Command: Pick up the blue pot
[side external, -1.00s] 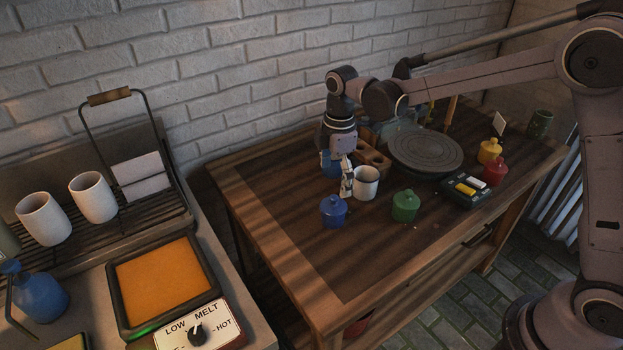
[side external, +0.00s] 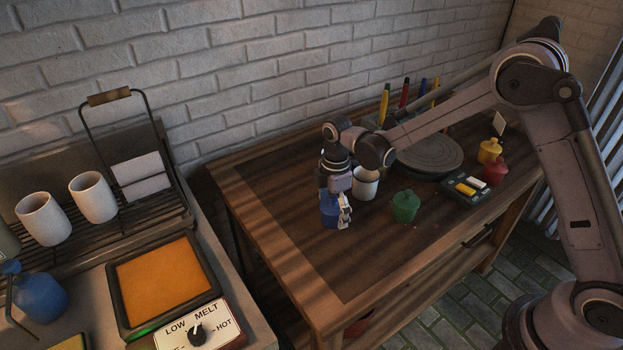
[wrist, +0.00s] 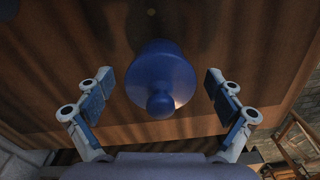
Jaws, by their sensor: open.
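The blue pot (wrist: 160,75) stands on the wooden table, its lid knob facing the camera in the wrist view. My gripper (wrist: 158,95) is open, with one finger on each side of the pot and a visible gap on both sides. In the side external view, my gripper (side external: 343,212) is down at the blue pot (side external: 329,212), which it partly covers. How far the fingertips reach down the pot's side I cannot tell.
A white mug (side external: 366,184) stands just behind my gripper, and a green pot (side external: 405,207) to its right. A dark round turntable (side external: 430,160), a yellow pot (side external: 490,150) and a red pot (side external: 495,172) are farther right. The table's front left is clear.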

